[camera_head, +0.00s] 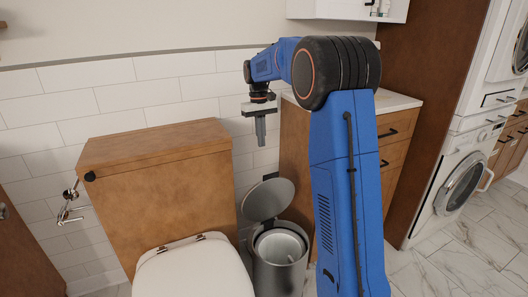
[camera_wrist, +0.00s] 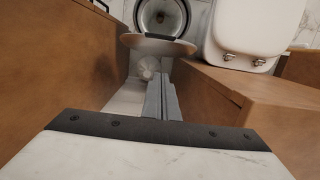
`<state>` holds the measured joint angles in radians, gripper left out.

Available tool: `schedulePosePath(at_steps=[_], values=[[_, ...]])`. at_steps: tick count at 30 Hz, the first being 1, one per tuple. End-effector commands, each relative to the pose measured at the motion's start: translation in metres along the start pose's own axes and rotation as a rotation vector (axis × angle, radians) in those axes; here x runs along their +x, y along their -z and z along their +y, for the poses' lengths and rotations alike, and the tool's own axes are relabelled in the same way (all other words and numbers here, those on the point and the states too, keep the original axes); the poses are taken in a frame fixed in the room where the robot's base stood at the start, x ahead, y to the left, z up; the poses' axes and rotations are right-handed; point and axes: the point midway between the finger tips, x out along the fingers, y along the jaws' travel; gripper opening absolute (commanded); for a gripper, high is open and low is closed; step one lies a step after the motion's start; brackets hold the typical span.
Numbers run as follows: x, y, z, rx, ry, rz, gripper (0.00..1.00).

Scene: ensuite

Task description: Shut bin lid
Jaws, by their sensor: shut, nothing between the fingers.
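The grey bin (camera_head: 280,262) stands on the floor between the toilet and the wooden cabinet, with its round lid (camera_head: 268,199) raised and tilted back toward the wall. A white inner bucket (camera_head: 281,245) shows in its opening. In the wrist view the lid (camera_wrist: 158,45) shows nearly edge-on, with the open bin (camera_wrist: 160,17) beyond it at the top. My gripper (camera_head: 260,140) is shut and empty, pointing down above and behind the lid, apart from it. In the wrist view its closed fingers (camera_wrist: 162,85) appear below the lid.
The wooden toilet tank box (camera_head: 160,190) and white toilet lid (camera_head: 195,268) stand left of the bin. The wooden cabinet (camera_head: 296,150) with a pale top stands to the right, partly hidden by my arm. A tiled wall (camera_head: 110,97) is behind. A washing machine (camera_head: 455,185) is far right.

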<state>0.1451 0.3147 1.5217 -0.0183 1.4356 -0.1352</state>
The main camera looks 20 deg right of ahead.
Motion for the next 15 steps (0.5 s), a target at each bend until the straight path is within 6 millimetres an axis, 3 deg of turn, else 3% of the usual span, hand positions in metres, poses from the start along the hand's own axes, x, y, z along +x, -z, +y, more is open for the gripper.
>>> schedulePosePath(at_steps=[15], values=[[0.086,-0.001,0.000,0.001,0.000,-0.003,0.00]])
